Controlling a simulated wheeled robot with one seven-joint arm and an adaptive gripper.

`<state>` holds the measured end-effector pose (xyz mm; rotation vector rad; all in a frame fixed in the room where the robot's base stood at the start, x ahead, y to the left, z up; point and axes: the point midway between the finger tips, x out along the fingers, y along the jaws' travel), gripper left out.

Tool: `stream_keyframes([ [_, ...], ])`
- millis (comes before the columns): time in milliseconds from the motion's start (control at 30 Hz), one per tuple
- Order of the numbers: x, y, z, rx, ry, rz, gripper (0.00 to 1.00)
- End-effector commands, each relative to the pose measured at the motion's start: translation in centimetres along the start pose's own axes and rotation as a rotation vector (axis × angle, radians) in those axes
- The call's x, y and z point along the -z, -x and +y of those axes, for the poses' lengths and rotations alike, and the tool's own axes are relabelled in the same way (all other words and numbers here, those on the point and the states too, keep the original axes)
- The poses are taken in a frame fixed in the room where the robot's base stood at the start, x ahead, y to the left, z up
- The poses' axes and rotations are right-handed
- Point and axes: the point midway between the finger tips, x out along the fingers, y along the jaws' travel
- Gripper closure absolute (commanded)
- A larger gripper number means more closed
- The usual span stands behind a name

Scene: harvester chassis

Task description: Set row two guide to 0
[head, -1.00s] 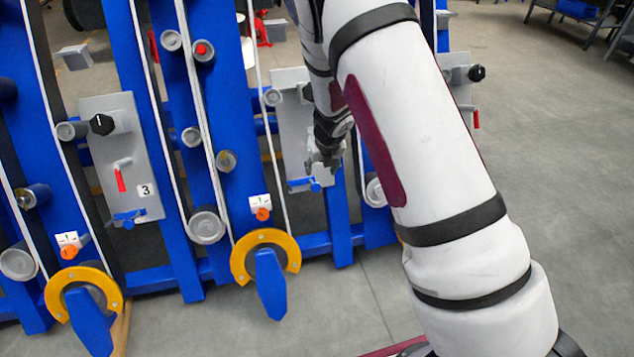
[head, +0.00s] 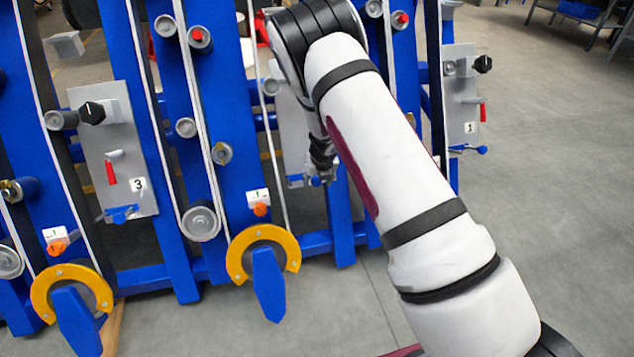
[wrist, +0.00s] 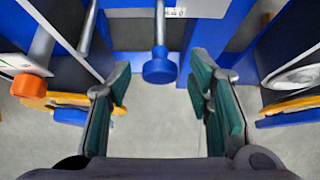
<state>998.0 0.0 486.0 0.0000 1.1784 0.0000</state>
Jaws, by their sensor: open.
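The middle plate (head: 290,135), between the plates labelled 3 and 1, is mostly hidden behind my arm in the head view. A blue handle (head: 295,180) shows at its lower edge. My gripper (head: 322,172) is beside that lower edge. In the wrist view a round blue knob (wrist: 159,70) on a grey rod lies ahead, between the fingers of my open gripper (wrist: 162,95). The fingers look clear of the knob on both sides. A small white scale (wrist: 176,12) is at the top edge, its marks too small to read.
Plate 3 (head: 108,150) is to the left and plate 1 (head: 461,100) to the right. Yellow rings (head: 236,262) with blue tips stand low in front. An orange knob (wrist: 30,87) is left of my fingers. Open grey floor (head: 540,220) lies to the right.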

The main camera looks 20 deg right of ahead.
Motion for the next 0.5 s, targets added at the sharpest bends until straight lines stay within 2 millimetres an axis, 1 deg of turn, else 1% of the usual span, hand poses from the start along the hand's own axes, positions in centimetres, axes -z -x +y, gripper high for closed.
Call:
stream_keyframes([
  [100,-0.02,-0.3,0.0,0.0,0.0,0.0,0.53],
  [300,-0.03,-0.27,0.01,0.0,0.0,0.0,0.53],
  [333,-0.03,-0.27,0.01,0.0,0.0,0.0,0.55],
  [367,-0.02,-0.27,0.01,0.0,0.0,0.0,0.62],
  [400,-0.02,-0.27,0.01,0.0,0.0,0.0,0.71],
  [467,-0.02,-0.27,0.01,0.0,0.0,0.0,0.85],
  [500,-0.02,-0.27,0.01,0.0,0.0,0.0,0.94],
])
